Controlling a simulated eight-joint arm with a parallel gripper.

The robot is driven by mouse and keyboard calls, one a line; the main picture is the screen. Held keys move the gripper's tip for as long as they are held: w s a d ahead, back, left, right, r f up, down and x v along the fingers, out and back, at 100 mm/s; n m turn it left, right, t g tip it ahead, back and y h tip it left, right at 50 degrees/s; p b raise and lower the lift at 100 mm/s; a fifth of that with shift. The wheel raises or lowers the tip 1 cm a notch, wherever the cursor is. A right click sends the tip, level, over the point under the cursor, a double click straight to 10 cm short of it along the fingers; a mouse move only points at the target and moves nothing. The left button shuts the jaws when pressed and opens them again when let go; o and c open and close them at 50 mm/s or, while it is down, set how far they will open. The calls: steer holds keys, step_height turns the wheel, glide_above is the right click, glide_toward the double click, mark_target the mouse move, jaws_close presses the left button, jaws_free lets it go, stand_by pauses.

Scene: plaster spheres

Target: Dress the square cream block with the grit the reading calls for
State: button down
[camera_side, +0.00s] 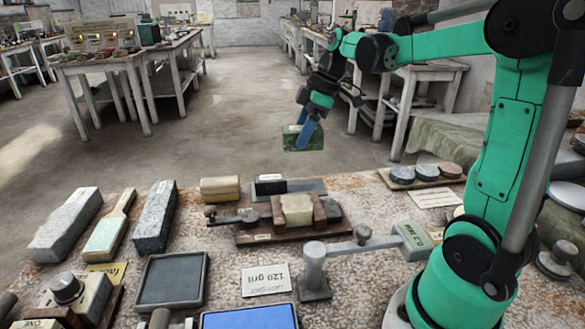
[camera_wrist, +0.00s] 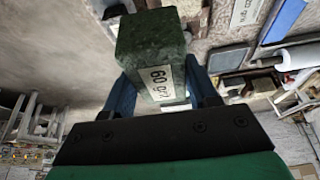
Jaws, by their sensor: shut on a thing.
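My gripper (camera_side: 308,130) is shut on a dark green block (camera_side: 291,142), held in the air beyond the far edge of the bench. In the wrist view this block (camera_wrist: 150,45) carries a white label reading "60 grit", with the blue fingers on either side. The square cream block (camera_side: 297,208) sits between brown jaws of a wooden holder (camera_side: 255,238) on the bench, well below and apart from my gripper. A gauge (camera_side: 315,270) with an arm ends in a pale green display (camera_side: 412,238); its digits are too small to read surely.
A "120 grit" card (camera_side: 265,279) lies in front of the holder. Grey blocks (camera_side: 66,222), a tan block (camera_side: 220,189) and a black block (camera_side: 270,184) stand nearby. A dark tray (camera_side: 171,279) is front left. Round discs (camera_side: 425,173) sit at right.

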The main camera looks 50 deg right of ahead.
mark_target(308, 206)
steer(key=shift+s+a+f, duration=0.5)
steer(key=shift+a+f, duration=0.15)
steer(key=shift+f, duration=1)
steer(key=shift+s+a+f, duration=0.55)
steer(key=shift+a+f, duration=0.05)
steer(key=shift+f, duration=1.05)
steer(key=shift+s+a+f, duration=0.5)
steer(key=shift+a+f, duration=0.15)
steer(key=shift+f, duration=1)
steer(key=shift+f, duration=0.35)
steer(key=shift+w+a, duration=0.75)
steer(key=shift+w, duration=0.1)
steer(key=shift+s+d, duration=1.5)
steer(key=shift+s, duration=0.15)
steer(key=shift+w+a+f, duration=0.1)
steer(key=shift+w+a, duration=1.4)
steer(key=shift+w, duration=0.15)
steer(key=shift+s+d, duration=1.5)
steer(key=shift+s, duration=0.2)
